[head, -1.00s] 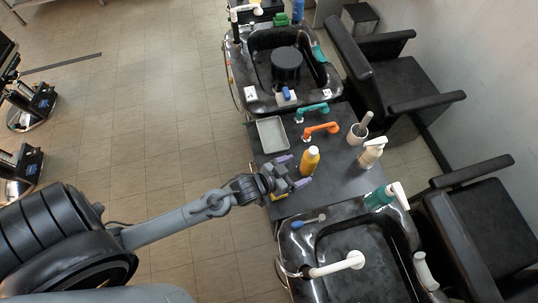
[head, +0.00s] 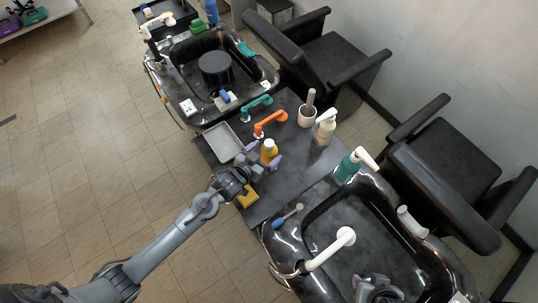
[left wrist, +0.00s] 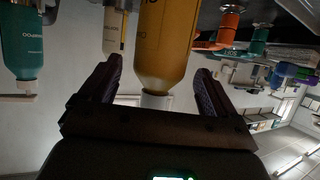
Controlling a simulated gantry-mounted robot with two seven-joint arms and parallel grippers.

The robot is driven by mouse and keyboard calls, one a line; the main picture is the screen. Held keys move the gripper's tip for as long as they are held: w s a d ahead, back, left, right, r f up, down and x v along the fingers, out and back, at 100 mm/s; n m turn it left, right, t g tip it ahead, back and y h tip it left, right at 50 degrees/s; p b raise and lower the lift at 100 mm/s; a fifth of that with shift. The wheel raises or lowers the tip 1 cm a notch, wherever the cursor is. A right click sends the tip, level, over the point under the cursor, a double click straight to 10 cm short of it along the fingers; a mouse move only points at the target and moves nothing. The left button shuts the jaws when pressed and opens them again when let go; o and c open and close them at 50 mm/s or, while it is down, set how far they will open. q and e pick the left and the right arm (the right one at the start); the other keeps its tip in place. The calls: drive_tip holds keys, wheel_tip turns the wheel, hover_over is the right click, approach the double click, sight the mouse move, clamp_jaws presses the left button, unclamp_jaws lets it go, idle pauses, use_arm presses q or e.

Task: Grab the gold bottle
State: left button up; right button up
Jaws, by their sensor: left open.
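The gold bottle (head: 269,151) with a white cap stands on the dark table (head: 300,165) between the two basins. My left gripper (head: 260,164) is open at the bottle, its arm reaching in from the lower left. In the left wrist view, which looks upside down, the gold bottle (left wrist: 165,45) lies between the two spread fingers of my left gripper (left wrist: 158,72), with gaps on both sides. A grey mechanical part at the bottom edge of the head view looks like my right gripper (head: 380,290); its jaws are unclear.
An orange fixture (head: 270,122) and a teal one (head: 257,106) stand behind the bottle. A grey tray (head: 223,142) is left of it; a yellow block (head: 247,197) lies nearer.

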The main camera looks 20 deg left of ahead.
use_arm(q)
drive_tip(key=shift+x, duration=2.4)
drive_tip(key=shift+r, duration=0.1)
drive_tip(key=shift+r, duration=0.1)
drive_tip(key=c, duration=1.3)
